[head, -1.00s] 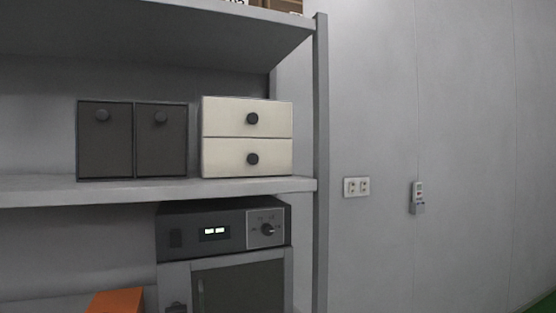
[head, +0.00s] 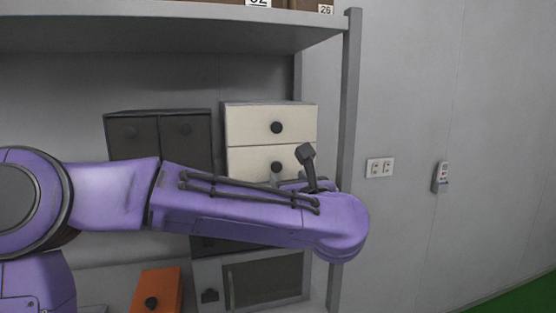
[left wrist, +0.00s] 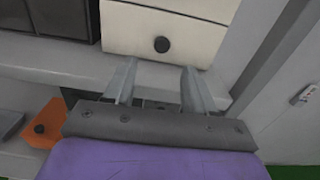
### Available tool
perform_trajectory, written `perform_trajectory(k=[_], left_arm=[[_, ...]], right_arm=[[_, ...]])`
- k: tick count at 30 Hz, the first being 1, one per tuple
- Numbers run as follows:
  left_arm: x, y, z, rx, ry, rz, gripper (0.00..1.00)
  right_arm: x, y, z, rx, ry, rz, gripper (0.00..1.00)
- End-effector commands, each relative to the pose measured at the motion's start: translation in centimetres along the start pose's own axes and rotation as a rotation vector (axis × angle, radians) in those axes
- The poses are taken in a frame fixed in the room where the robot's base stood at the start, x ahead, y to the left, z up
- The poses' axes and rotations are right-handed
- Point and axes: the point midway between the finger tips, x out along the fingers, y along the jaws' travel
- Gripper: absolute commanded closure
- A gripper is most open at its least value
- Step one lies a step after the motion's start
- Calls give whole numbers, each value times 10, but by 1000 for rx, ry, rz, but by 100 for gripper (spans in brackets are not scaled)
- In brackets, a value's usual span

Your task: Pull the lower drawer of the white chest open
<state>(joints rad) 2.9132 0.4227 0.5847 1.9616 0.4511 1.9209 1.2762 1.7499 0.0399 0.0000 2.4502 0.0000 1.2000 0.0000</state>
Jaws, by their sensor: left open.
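The white chest (head: 250,125) has two drawers, each with a round dark knob, and stands on a grey shelf. Its lower drawer (head: 243,159) is shut, with its knob (head: 276,167) showing just above my purple left arm in the head view. In the left wrist view, the lower drawer (left wrist: 195,40) and its knob (left wrist: 162,45) are straight ahead of my left gripper (left wrist: 158,72). The two grey fingers are open, empty and apart from the knob. In the head view my arm hides most of this gripper. My right gripper is not in view.
A dark two-door cabinet (head: 160,130) stands left of the chest. A shelf post (head: 346,120) rises close on the right. The shelf edge (left wrist: 85,72) lies below the drawer. An orange box (head: 165,285) sits lower down.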

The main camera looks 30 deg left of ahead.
Motion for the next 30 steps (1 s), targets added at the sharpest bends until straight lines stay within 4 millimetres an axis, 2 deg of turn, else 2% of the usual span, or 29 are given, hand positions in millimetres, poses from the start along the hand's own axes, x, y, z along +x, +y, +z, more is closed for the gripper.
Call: perform_trajectory(k=[6,12,16,24,29,30], left_arm=[[47,0,4,9,4,3,45],[85,-1,2,10,2,0,45],[97,-1,0,10,-1,-1,45],[99,-1,-3,12,-1,-2,45],[99,-1,-3,12,-2,-3,97],[99,-1,-3,12,-2,-2,100]], right_arm=[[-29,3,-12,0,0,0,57],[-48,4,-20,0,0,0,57],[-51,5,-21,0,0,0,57],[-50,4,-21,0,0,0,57],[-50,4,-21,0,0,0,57],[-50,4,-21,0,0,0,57]])
